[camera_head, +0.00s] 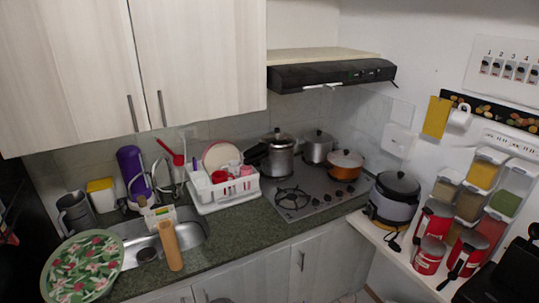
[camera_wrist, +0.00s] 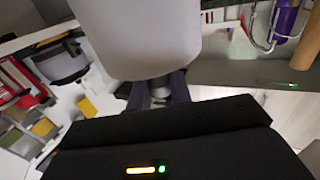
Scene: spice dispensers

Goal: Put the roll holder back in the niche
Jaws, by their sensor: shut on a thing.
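The roll holder (camera_wrist: 140,35) shows in the wrist view as a large, smooth, pale grey-white rounded body, cut off by the top edge. My gripper (camera_wrist: 158,92) is below it in that picture, with its two dark fingers shut on it. Their contact with it is partly hidden behind the body and my dark wrist housing. The head view does not clearly show my gripper or the held roll holder. I cannot make out the niche in either view.
The counter holds a sink (camera_head: 145,248), a white dish rack (camera_head: 225,195), a stove (camera_head: 300,200) and pots. A tan upright cylinder (camera_head: 170,248) stands by the sink. Red canisters (camera_head: 430,255) and a rice cooker (camera_head: 393,205) crowd the right shelf. A hood (camera_head: 330,75) juts above the stove.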

